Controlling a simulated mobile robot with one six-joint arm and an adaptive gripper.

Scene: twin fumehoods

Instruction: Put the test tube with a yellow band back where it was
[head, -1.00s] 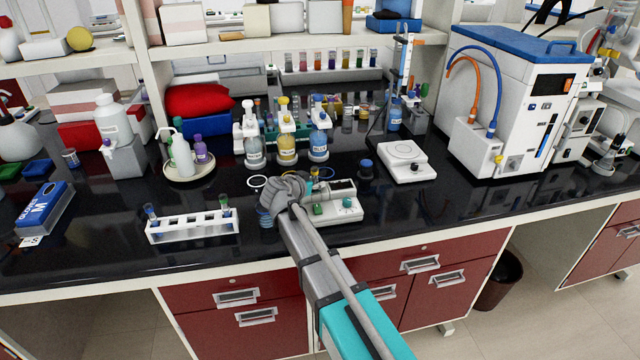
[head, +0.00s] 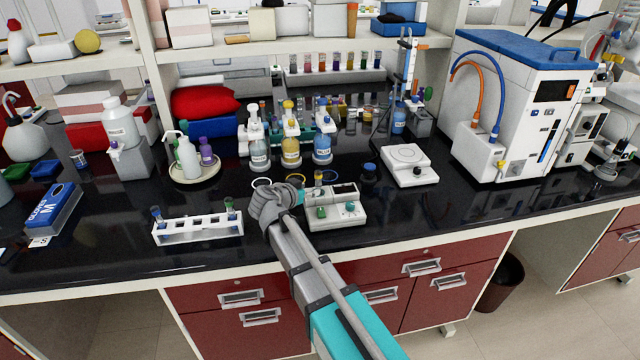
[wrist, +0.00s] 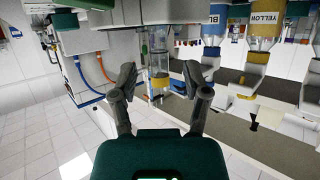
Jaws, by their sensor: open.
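The test tube with a yellow band (head: 318,179) stands upright at the white device with green knobs (head: 322,213), near the bench's front. The wrist view shows this tube (wrist: 160,83) ahead, between the two fingers in the picture, with clear gaps on both sides. My gripper (wrist: 159,76) is open and empty. In the head view my gripper (head: 297,197) is just left of the tube, its fingers partly hidden by my wrist. A white rack (head: 198,236) stands left of my arm, with a blue-topped tube (head: 157,215) at its left end and a green-topped tube (head: 230,209) at its right end.
Blue, yellow and white-labelled bottles (head: 291,150) stand behind the device. A dark round item (head: 369,173) and a white balance (head: 408,166) are to its right. A large white machine (head: 520,110) stands farther right. Bare black bench lies in front of the rack.

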